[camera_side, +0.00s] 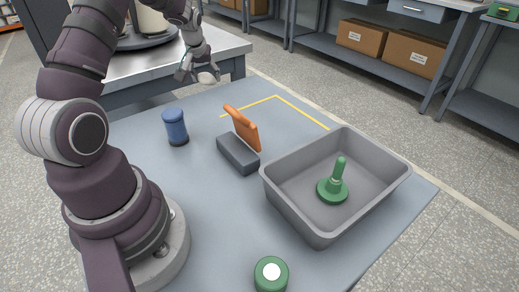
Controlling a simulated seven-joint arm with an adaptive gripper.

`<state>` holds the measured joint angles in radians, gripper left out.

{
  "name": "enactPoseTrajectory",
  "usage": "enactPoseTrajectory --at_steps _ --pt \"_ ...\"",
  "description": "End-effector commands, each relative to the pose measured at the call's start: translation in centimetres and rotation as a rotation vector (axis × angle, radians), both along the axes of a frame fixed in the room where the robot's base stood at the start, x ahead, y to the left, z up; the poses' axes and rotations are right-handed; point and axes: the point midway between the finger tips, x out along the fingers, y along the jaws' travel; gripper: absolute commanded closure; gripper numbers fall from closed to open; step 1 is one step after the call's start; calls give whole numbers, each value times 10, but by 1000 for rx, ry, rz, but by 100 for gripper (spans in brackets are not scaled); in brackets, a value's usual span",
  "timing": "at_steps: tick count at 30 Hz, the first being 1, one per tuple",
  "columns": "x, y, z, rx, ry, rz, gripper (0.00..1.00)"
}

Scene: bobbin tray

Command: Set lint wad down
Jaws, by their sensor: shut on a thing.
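The lint wad (207,79) is a small pale lump at the end of my gripper (199,77). My gripper is shut on it and holds it up at the far left of the work table, near that table's back edge. The wad appears to be above the surface, but its exact height cannot be told. The fingers hide part of the wad.
A grey tray (288,212) on the right holds an upright green bobbin (335,186). A blue cylinder (176,129), a grey block (237,155) with an orange piece (244,130), and a green, white-topped round thing (271,275) stand on the table. Yellow tape (304,112) marks the back.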

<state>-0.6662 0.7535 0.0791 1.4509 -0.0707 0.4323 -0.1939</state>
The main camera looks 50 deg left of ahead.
Motion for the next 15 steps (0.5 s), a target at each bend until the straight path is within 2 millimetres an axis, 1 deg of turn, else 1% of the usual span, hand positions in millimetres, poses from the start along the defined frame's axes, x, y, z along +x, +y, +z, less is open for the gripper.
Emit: enactPoseTrajectory --at_steps 2,5,9,12,15 --pt "11 -13 4 -5 3 -83 65" --pt "29 -39 4 -11 10 -253 65" --pt "55 -84 5 -11 8 -529 65" --pt "68 -114 6 -6 2 -698 65" --pt "73 -130 4 -3 -2 -792 65"
